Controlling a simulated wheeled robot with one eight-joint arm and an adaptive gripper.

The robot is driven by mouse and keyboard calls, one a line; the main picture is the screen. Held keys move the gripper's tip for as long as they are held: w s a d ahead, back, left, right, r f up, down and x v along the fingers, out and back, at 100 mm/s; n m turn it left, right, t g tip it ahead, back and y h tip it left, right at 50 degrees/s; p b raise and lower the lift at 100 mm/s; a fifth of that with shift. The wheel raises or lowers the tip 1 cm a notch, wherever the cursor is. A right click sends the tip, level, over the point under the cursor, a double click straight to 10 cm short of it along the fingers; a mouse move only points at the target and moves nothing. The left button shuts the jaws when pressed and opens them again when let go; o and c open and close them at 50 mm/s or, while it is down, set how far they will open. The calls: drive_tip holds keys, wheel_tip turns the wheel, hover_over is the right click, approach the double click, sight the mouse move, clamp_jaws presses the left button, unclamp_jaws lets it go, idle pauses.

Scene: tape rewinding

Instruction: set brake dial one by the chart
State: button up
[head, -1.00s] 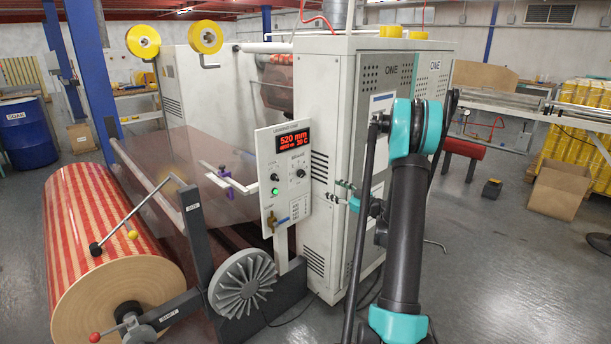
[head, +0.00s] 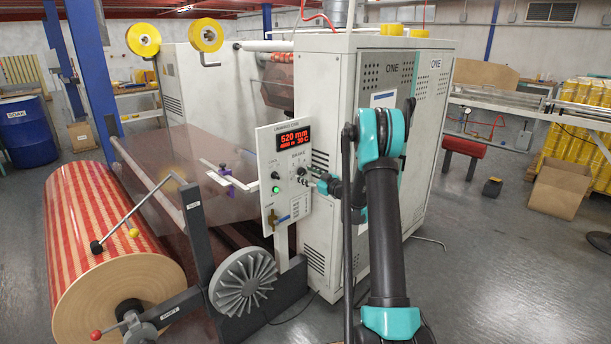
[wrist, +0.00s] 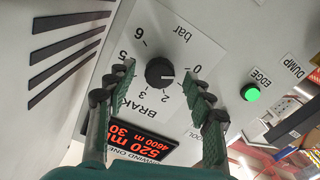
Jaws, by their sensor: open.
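The brake dial is a black round knob (wrist: 159,72) on a white scale marked 0 to 6 in bar, seen upside down in the wrist view. A light mark on its right side points toward the 0. In the head view the dial (head: 301,171) sits on the white control panel (head: 265,150). My gripper (wrist: 160,82) is open, its fingers on either side of the knob; contact cannot be told. In the head view my gripper (head: 315,180) is at the panel's right edge. A small printed chart (head: 299,206) is low on the panel, its text too small to read.
A red display (head: 294,138) reads 520 mm. A green lit button (wrist: 250,92) marked EDGE is beside the dial. The machine cabinet (head: 330,70) stands behind the panel. A red-striped roll (head: 110,220) lies at the left.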

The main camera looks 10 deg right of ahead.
drive_tip(key=shift+w+a, duration=0.15)
drive_tip(key=shift+w, duration=0.1)
drive_tip(key=shift+c, duration=0.5)
drive_tip(key=c, duration=1)
